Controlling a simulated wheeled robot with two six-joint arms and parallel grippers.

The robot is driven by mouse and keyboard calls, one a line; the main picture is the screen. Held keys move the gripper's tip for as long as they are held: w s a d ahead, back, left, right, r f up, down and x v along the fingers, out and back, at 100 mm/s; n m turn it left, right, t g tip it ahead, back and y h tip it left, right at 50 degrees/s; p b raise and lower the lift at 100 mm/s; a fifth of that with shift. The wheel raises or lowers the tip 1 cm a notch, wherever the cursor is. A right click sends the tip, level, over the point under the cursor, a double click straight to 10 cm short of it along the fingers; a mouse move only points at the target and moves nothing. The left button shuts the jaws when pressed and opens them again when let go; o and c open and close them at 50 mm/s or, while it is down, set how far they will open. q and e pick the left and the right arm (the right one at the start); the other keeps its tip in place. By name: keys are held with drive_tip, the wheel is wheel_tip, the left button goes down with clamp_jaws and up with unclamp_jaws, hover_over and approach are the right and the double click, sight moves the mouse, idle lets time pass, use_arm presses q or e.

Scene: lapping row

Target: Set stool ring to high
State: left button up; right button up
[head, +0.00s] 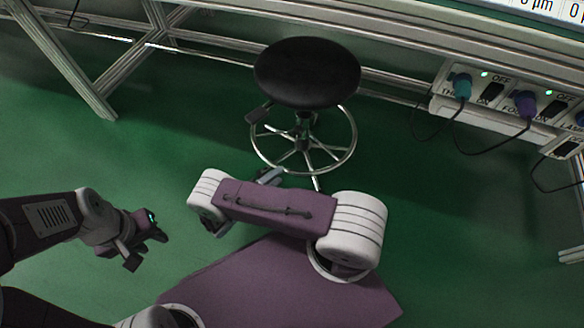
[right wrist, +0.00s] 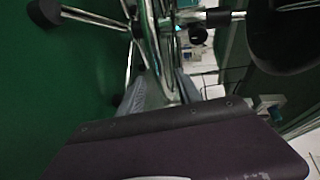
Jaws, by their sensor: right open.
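A stool with a round black seat (head: 307,72) stands on the floor in front of the bench. Its chrome foot ring (head: 354,140) circles the column below the seat, joined by spokes. My right gripper (head: 268,176) is open at the near side of the ring, partly hidden by its own wrist. In the right wrist view, the ring's chrome tube (right wrist: 150,40) appears in line with the gap of the open right gripper (right wrist: 158,90); I cannot tell if it lies between the fingers. My left gripper (head: 146,240) is over the floor at left, away from the stool; its jaw opening is unclear.
A bench frame (head: 400,50) runs behind the stool, with its leg (head: 75,75) at left. A socket strip (head: 500,105) with plugs and hanging cables is at right. The green floor (head: 440,220) is clear right of the stool. A stool caster (right wrist: 40,12) shows in the right wrist view.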

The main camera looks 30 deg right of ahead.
drive_tip(key=b+x, duration=0.4)
drive_tip(key=x, duration=0.5)
drive_tip(key=shift+s, duration=0.15)
drive_tip(key=shift+c, duration=0.2)
clamp_jaws()
drive_tip(key=shift+r, duration=0.15)
idle(0.7)
